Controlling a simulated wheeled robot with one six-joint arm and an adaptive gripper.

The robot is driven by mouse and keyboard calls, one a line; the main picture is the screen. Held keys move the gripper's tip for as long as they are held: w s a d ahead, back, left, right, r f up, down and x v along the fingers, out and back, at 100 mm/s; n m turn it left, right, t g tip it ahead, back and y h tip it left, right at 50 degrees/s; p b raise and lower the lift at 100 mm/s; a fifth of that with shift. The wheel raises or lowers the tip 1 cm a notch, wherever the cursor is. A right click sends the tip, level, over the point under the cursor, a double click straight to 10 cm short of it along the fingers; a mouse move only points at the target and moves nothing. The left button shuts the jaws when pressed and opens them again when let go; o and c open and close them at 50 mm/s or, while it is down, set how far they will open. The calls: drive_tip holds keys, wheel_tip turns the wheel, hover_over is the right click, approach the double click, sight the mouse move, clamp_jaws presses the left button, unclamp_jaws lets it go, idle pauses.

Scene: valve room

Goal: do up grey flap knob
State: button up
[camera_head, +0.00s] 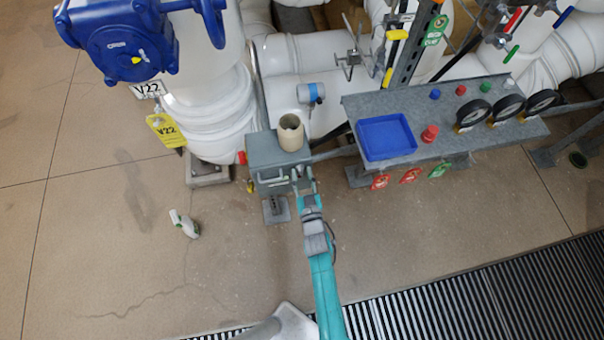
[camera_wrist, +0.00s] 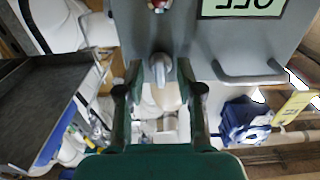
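A grey box (camera_head: 270,165) stands beside the white pipe; its front faces my gripper. In the wrist view, a grey knob (camera_wrist: 160,68) sticks out from the grey panel (camera_wrist: 192,35). My gripper (camera_head: 304,180) is at the front of the box. In the wrist view, the gripper (camera_wrist: 160,78) is open, with one finger on each side of the knob. I cannot tell whether either finger touches it. A grey bar handle (camera_wrist: 248,76) lies to the right of the knob. The flap's position cannot be told for sure.
A beige cup-like roll (camera_head: 291,132) stands on the box. To the right is a grey shelf (camera_head: 450,133) with a blue tray (camera_head: 386,137), a red button (camera_head: 430,133) and gauges. A white-and-green object (camera_head: 184,224) lies on the open floor at left. Floor grating (camera_head: 480,300) runs along the front.

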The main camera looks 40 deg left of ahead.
drive_tip(key=v, duration=1.1)
drive_tip(key=shift+s, duration=0.15)
drive_tip(key=shift+d, duration=0.15)
drive_tip(key=s+d+r+m+t+h, duration=0.1)
drive_tip(key=s+d+r+m+h, duration=0.15)
drive_tip(key=d, duration=0.55)
drive_tip(key=s+d+r+m+t+h, duration=0.15)
drive_tip(key=s+d, duration=0.25)
drive_tip(key=d, duration=0.4)
drive_tip(key=s+d+r+m+t+h, duration=0.1)
drive_tip(key=s+d+r+h, duration=0.15)
drive_tip(key=d, duration=0.55)
drive_tip(key=s+d+r+m+h, duration=0.2)
drive_tip(key=s+d+r+h, duration=0.1)
drive_tip(key=s+d+r, duration=0.3)
drive_tip(key=s+d+r+m+h, duration=0.2)
drive_tip(key=s+d+r+h, duration=0.2)
drive_tip(key=s+r, duration=0.4)
wheel_tip(320, 180, up, 3)
drive_tip(key=shift+d+r+m, duration=0.1)
drive_tip(key=shift+d+m, duration=0.3)
drive_tip(key=shift+d, duration=0.5)
